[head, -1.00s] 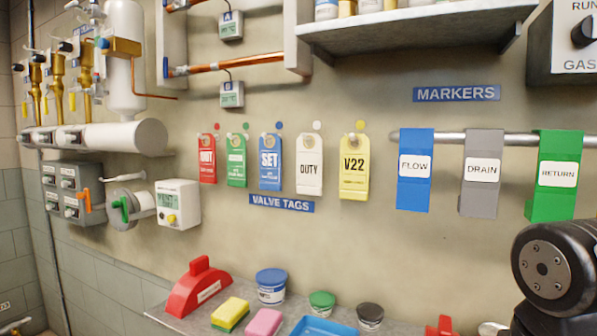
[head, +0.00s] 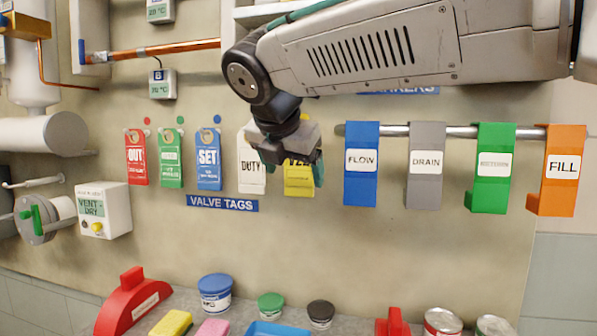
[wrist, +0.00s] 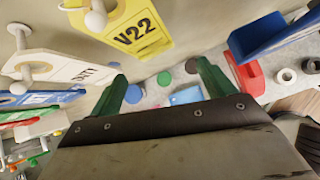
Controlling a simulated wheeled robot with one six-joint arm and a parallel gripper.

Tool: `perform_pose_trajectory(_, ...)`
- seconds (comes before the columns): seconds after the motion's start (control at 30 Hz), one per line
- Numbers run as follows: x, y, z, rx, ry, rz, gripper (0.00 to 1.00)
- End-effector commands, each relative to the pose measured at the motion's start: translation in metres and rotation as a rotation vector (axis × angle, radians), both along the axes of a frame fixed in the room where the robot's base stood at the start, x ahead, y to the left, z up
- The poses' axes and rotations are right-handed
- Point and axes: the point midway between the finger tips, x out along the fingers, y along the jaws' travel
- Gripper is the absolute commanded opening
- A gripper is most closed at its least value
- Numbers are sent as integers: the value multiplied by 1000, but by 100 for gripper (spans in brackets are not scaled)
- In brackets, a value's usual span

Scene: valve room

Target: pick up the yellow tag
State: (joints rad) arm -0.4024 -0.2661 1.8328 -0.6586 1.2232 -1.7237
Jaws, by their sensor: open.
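The yellow tag (head: 299,181), marked V22, hangs on the wall at the right end of the row of valve tags. In the head view my arm and gripper (head: 300,160) cover its upper part. In the wrist view the yellow tag (wrist: 138,32) hangs from a white peg (wrist: 95,18), beyond my gripper and apart from it. My gripper (wrist: 160,80) is open, its two green fingers spread with nothing between them. The white DUTY tag (head: 251,165) hangs just left of the yellow one.
Red, green and blue tags (head: 209,162) hang further left. Blue, grey, green and orange markers (head: 361,190) hang from a rail (head: 394,130) to the right. Below, a shelf holds a red block (head: 130,305), several lidded tubs (head: 215,300) and sponges.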

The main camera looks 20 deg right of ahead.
Motion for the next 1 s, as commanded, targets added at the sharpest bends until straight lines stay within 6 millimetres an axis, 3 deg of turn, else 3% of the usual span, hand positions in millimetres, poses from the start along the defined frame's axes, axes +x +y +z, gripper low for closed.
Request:
perform_pose_trajectory(0.1, 6, -1, 14, -115, 36, 125, 82)
perform_pose_trajectory(0.23, 9, -3, 16, -172, 63, 186, 82)
perform_pose_trajectory(0.8, 52, -33, -31, -179, 69, 195, 82)
perform_pose_trajectory(1.0, 55, -35, -34, -179, 67, 195, 82)
